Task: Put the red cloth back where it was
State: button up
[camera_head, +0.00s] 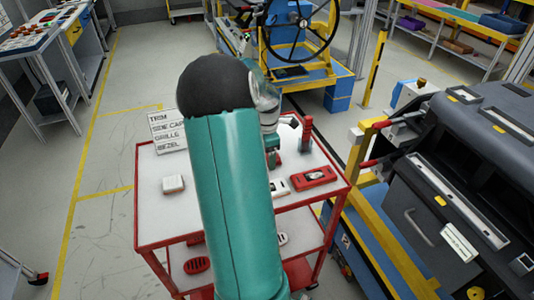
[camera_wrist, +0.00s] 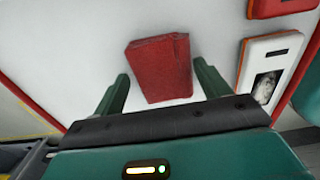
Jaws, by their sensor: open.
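The red cloth (camera_wrist: 160,68), a folded block-like piece, lies on the white top of the red-framed cart in the wrist view. My gripper (camera_wrist: 161,72) is open, with one green finger on each side of the cloth and a gap to both. It looks empty; the height of the fingertips above the cloth cannot be told. In the head view my green arm hides the cloth and most of my gripper.
The cart (camera_head: 151,222) also bears a pale folded piece (camera_head: 173,184), a lettered sign (camera_head: 168,131), a red part (camera_head: 313,178) and a white part (camera_head: 279,188). A dark dashboard module (camera_head: 480,150) stands at right. Floor left of the cart is clear.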

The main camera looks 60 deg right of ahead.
aim_at(267, 156)
notch_tip(267, 156, up, 12)
jog(key=shift+r, duration=0.15)
dwell(0.3)
jog(key=w+a+r+m+t, duration=0.15)
jog(key=w+a, duration=0.25)
jog(key=a, duration=0.5)
jog(key=w+a+r+m, duration=0.1)
jog(key=w+a+r, duration=0.2)
jog(key=a, duration=0.5)
jog(key=w+a+r+m+t, duration=0.1)
jog(key=w+a+r+m, duration=0.2)
jog(key=a, duration=0.6)
jog(key=s+a+m+t, duration=0.1)
jog(key=s+a, duration=0.2)
jog(key=a, duration=0.8)
jog(key=s+a+m+t, duration=0.2)
jog(key=s+a, duration=0.1)
jog(key=a, duration=0.9)
jog(key=shift+a+f, duration=0.15)
jog(key=shift+f, duration=0.2)
jog(key=shift+s+m, duration=0.1)
jog(key=shift+m, duration=0.15)
